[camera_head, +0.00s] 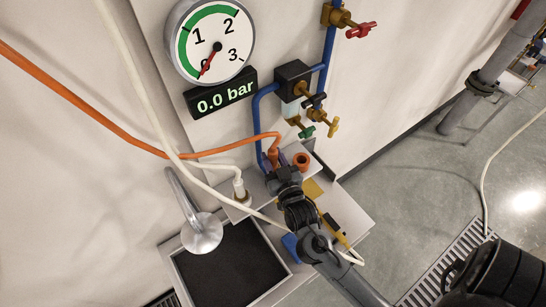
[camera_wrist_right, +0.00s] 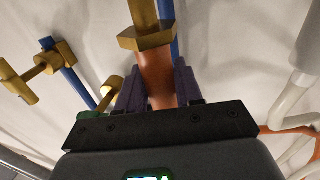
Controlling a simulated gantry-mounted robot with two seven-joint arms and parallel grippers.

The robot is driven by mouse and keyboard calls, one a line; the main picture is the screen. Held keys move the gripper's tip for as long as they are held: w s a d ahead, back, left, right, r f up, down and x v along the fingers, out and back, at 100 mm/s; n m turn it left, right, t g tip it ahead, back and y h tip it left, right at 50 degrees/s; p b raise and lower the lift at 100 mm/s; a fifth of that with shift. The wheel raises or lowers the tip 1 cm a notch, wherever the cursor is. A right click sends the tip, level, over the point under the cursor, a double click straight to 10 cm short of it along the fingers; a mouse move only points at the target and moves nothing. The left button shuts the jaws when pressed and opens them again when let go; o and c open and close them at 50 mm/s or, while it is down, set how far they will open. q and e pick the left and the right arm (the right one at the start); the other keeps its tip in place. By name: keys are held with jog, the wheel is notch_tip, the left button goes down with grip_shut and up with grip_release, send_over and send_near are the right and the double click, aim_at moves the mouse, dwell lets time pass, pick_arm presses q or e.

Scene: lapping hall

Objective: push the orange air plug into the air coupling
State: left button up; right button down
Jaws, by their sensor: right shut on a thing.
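The orange air plug (camera_head: 274,153) is in my right gripper (camera_head: 276,166), low on the wall side of the bench. Its orange hose (camera_head: 110,124) runs off to the upper left. In the right wrist view the two dark fingers of the gripper (camera_wrist_right: 160,90) close on the orange body (camera_wrist_right: 157,72). A brass hex part (camera_wrist_right: 147,36) lies just beyond the fingers, in line with the orange body. I cannot tell whether it belongs to the plug or the air coupling. An orange ring-shaped socket (camera_head: 301,160) stands just right of the gripper. My left gripper is not in view.
A pressure gauge (camera_head: 211,42) above a display (camera_head: 222,95) reads 0.0 bar. A white plug (camera_head: 239,187) stands left of my gripper. Blue pipes (camera_head: 328,48) and small valves (camera_head: 303,124) are close behind. A dark-topped tray (camera_head: 229,266) is at front left.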

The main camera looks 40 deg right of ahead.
jog(key=shift+f, duration=0.45)
jog(key=shift+f+b, duration=0.7)
jog(key=shift+f, duration=0.15)
jog(key=shift+f+b, duration=0.5)
jog(key=shift+f, duration=0.45)
jog(key=shift+f, duration=0.45)
jog(key=c, duration=0.7)
grip_release()
jog(key=shift+o, duration=0.2)
